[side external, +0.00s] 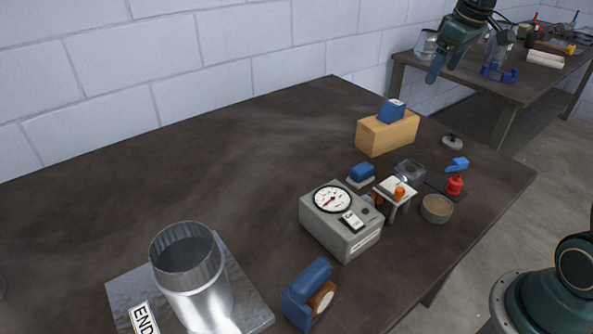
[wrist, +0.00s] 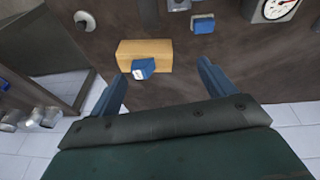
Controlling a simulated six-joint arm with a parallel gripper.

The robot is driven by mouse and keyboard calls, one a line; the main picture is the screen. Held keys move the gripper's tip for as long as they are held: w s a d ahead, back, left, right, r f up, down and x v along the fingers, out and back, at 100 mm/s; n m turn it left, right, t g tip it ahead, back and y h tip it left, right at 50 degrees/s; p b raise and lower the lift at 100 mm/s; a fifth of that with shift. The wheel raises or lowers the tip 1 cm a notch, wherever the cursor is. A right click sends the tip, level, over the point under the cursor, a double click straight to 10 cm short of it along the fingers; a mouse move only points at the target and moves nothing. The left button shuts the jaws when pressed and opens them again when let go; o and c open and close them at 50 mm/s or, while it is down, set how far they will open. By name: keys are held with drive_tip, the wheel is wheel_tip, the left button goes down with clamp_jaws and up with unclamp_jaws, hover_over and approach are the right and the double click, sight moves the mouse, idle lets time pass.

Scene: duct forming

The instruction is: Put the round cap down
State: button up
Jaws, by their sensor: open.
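A small round grey cap (side external: 452,143) with a dark knob on top lies flat on the dark table near its right end. It also shows in the wrist view (wrist: 84,20) at the upper left. My gripper (side external: 443,70) is up in the air beyond the table's far right corner, well apart from the cap. In the wrist view my two blue fingers (wrist: 162,84) are spread wide with nothing between them.
A wooden block (side external: 400,137) with a blue-handled piece (side external: 392,111) stands near the cap. A gauge box (side external: 341,225), red clamp (side external: 455,186), round tin (side external: 436,209) and metal duct (side external: 196,285) stand nearer. The back left of the table (side external: 200,170) is clear.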

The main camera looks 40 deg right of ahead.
drive_tip(key=s+a+f+m+t, duration=0.1)
drive_tip(key=s+a+f+t, duration=0.1)
drive_tip(key=s+a, duration=1.6)
drive_tip(key=s, duration=0.3)
drive_tip(key=shift+s+a+f+t+y, duration=0.2)
drive_tip(key=shift+s+a+t+y, duration=0.1)
drive_tip(key=shift+s+a, duration=0.1)
